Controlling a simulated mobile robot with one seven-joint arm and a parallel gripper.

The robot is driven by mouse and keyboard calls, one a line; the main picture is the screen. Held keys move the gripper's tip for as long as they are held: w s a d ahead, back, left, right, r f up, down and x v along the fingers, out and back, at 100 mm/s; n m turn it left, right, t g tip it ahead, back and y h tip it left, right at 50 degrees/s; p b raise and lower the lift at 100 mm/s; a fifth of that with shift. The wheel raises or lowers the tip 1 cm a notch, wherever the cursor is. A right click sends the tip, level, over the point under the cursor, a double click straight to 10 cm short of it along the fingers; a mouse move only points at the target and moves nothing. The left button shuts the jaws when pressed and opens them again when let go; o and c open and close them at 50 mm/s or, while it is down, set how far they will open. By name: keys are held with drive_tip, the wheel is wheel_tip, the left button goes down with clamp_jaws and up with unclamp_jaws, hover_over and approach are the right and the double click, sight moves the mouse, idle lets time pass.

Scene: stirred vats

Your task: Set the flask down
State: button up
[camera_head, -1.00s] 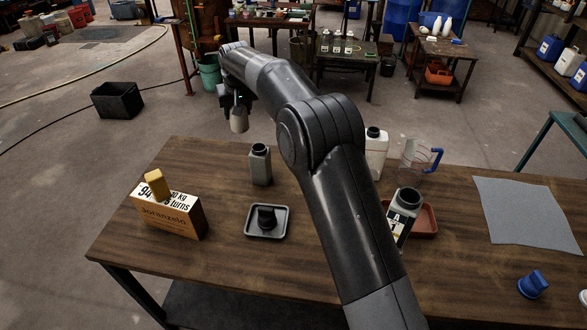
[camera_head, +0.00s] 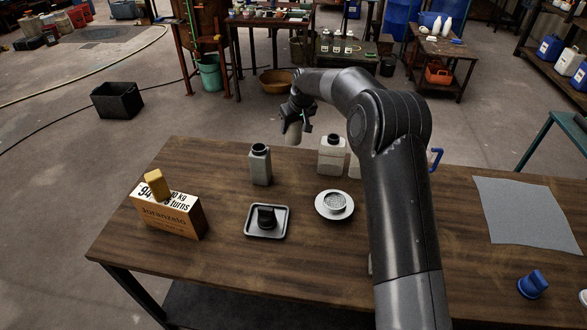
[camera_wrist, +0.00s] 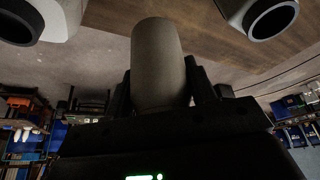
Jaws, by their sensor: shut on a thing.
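My gripper (camera_head: 297,116) is shut on the flask (camera_head: 293,132), a plain grey-beige rounded cylinder. It is held just beyond the table's far edge, above and behind the bottles, slightly tilted in the head view. In the wrist view the flask (camera_wrist: 159,62) stands between my two dark fingers, and its lower part is hidden by the gripper body. The brown wooden table (camera_head: 230,270) fills the foreground in the head view.
A grey bottle (camera_head: 260,168) and a white bottle (camera_head: 331,160) stand near the far edge. A white saucer (camera_head: 321,210), a grey tray (camera_head: 248,230) with a black stopper, a box (camera_head: 170,218) and a grey mat (camera_head: 525,220) also lie on the table. Bare wood lies at front left.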

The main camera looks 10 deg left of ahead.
wheel_tip(320, 180, down, 12)
drive_tip(key=shift+f, duration=0.15)
idle(0.4)
drive_tip(key=o, duration=1)
drive_tip(key=shift+f, duration=0.15)
drive_tip(key=shift+c, duration=0.2)
